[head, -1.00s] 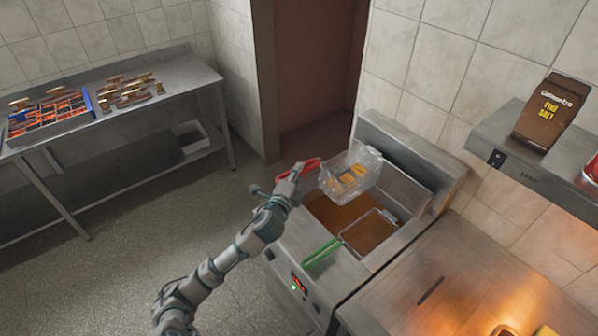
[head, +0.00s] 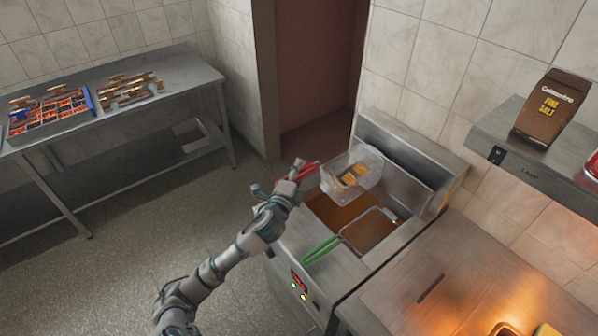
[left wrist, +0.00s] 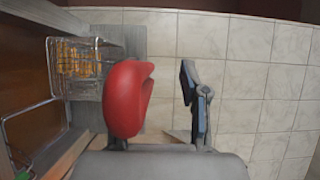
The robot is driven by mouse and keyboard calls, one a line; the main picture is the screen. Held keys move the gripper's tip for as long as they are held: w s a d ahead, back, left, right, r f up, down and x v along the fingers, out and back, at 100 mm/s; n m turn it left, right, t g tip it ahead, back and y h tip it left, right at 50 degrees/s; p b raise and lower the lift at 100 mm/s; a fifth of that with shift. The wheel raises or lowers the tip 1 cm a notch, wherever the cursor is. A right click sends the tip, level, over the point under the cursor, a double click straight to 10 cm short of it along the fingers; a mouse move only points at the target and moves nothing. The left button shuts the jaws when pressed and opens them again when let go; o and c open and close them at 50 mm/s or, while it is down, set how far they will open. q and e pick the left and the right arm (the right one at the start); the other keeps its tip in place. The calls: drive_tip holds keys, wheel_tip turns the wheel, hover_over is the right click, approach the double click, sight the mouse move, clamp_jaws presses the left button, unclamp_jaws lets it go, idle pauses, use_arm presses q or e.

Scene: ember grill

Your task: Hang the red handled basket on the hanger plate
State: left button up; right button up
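The red handled basket (head: 362,190) is a clear-looking wire basket with golden-brown food inside. It is above the left oil well, its far side close to the upright steel plate (head: 418,158) at the fryer's back; whether it is hooked there I cannot tell. Its red handle (head: 309,171) points left to my left gripper (head: 290,178). In the left wrist view the red handle (left wrist: 126,98) fills the middle, and a gap separates it from the dark finger pad (left wrist: 190,84). The gripper looks open around the handle; the other finger is hidden. My right gripper is not in view.
A second basket with a green handle (head: 321,251) sits in the fryer (head: 345,275). A steel griddle (head: 440,285) is at right, below a shelf with a brown salt bag (head: 550,108). The floor between is clear.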

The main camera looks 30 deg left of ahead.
use_arm(q)
drive_tip(key=shift+d, duration=0.2)
drive_tip(key=shift+s+d, duration=0.1)
drive_tip(key=shift+s, duration=0.15)
drive_tip(key=s+d, duration=0.1)
drive_tip(key=s, duration=1)
drive_tip(key=s+d+f+n+g, duration=0.2)
drive_tip(key=s+f+n+g, duration=0.2)
drive_tip(key=f, duration=0.5)
drive_tip(key=s+d+f+n+g, duration=0.1)
drive_tip(key=s+f+n+g, duration=0.25)
drive_tip(key=f, duration=0.65)
drive_tip(key=s+d+f+n+g+h, duration=0.2)
drive_tip(key=s+d+f+n+g, duration=0.1)
drive_tip(key=s+d+f, duration=0.4)
drive_tip(key=s+d+f+n+g+h, duration=0.15)
drive_tip(key=s+f+n+g, duration=0.3)
drive_tip(key=s, duration=0.45)
drive_tip(key=s+f+m+g, duration=0.1)
drive_tip(key=s+f, duration=0.1)
drive_tip(key=f, duration=1.2)
drive_tip(key=s+f, duration=0.2)
drive_tip(key=f, duration=1.3)
drive_tip(key=s+a+f+g, duration=0.1)
drive_tip(key=s+a+f, duration=0.1)
drive_tip(key=s+f, duration=1.1)
drive_tip(key=s, duration=0.3)
drive_tip(key=shift+s+f+y, duration=0.15)
drive_tip(key=shift+f+y, duration=0.15)
drive_tip(key=shift+y, duration=0.05)
